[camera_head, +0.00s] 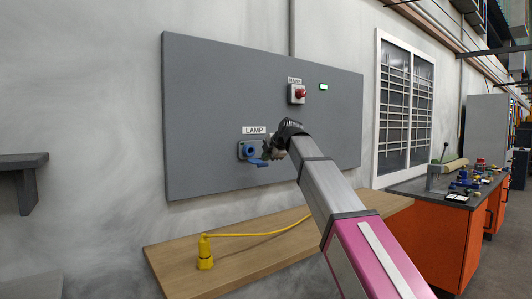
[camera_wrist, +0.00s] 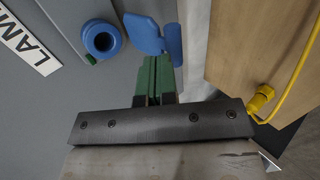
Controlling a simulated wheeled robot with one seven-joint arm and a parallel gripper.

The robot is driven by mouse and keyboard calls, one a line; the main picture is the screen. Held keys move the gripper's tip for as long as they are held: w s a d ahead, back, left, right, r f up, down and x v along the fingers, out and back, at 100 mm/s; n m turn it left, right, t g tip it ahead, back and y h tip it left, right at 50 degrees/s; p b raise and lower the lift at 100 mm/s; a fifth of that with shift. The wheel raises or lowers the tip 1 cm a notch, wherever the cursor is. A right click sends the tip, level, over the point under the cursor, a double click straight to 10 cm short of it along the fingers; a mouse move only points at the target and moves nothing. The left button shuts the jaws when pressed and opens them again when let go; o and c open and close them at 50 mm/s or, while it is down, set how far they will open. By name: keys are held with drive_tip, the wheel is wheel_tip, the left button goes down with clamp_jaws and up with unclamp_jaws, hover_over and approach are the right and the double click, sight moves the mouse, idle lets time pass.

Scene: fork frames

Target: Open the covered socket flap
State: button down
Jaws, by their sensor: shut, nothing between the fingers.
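The blue socket (camera_head: 248,150) sits on the grey wall panel under the LAMP label (camera_head: 254,130). In the wrist view the round mouth of the socket (camera_wrist: 101,40) is uncovered. The blue flap (camera_head: 258,162) stands away from the mouth, low on the socket. It shows larger in the wrist view (camera_wrist: 145,34), to the right of the mouth. My gripper (camera_wrist: 158,62) has its green fingers shut together with nothing between them. Its tips are right by the flap's lower edge in the wrist view; I cannot tell whether they touch it. In the head view my wrist partly hides the gripper.
A red switch (camera_head: 298,93) and a lit green indicator (camera_head: 324,87) are higher on the panel. A wooden shelf (camera_head: 170,262) below carries a yellow plug (camera_head: 205,254) with its cable. An orange workbench (camera_head: 436,245) stands at right.

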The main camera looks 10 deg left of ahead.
drive_tip(key=shift+s+d+f+y, duration=0.1)
drive_tip(key=shift+f+y, duration=0.3)
drive_tip(key=shift+f, duration=0.7)
drive_tip(key=shift+r, duration=0.8)
